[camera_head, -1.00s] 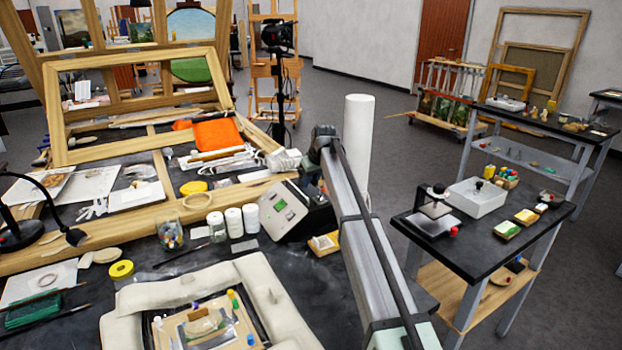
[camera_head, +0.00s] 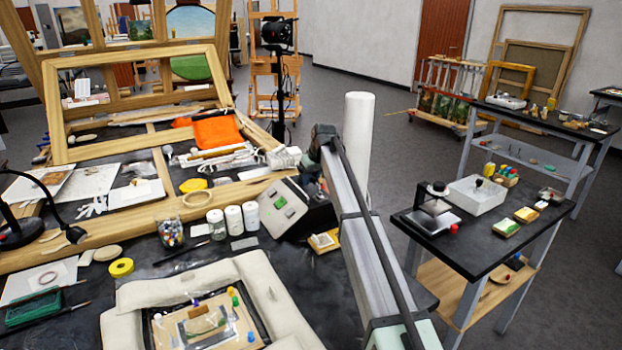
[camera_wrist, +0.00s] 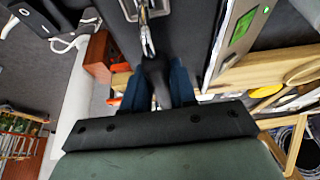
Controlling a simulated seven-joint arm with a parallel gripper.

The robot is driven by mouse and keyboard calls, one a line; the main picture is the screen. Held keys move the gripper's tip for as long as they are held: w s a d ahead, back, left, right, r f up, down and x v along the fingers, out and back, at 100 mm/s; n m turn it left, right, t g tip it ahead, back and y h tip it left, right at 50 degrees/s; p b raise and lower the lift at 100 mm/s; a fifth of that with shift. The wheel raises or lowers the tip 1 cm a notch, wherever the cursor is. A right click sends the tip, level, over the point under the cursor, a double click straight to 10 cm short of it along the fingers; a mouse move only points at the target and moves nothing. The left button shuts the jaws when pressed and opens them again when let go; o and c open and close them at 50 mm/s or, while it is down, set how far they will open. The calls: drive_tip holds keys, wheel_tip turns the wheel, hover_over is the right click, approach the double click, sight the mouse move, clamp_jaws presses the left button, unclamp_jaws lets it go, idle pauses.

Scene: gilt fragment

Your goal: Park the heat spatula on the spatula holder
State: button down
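In the wrist view, my gripper (camera_wrist: 158,92) has two blue fingers closed around the dark handle of the heat spatula (camera_wrist: 156,74). A thin metal part extends from the handle toward the top of the picture. A shiny metal fitting (camera_wrist: 146,10), perhaps the spatula holder, lies at the top beside the control unit (camera_wrist: 236,28). The metal part overlaps it in the picture; I cannot tell whether they touch. In the head view, the control unit (camera_head: 283,207) stands on the dark bench, and my arm hides the gripper, spatula and holder area.
White jars (camera_head: 234,219) and a yellow-topped block (camera_head: 323,241) stand close to the control unit. A white upright cylinder (camera_head: 358,140) rises behind my arm. A cushioned tray (camera_head: 268,290) with a fragment occupies the bench front. A side table (camera_head: 478,255) stands right.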

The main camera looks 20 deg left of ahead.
drive_tip(key=c, duration=1.2)
unclamp_jaws()
drive_tip(key=o, duration=0.5)
drive_tip(key=shift+o, duration=0.2)
drive_tip(key=shift+r, duration=0.1)
drive_tip(key=shift+r, duration=3.45)
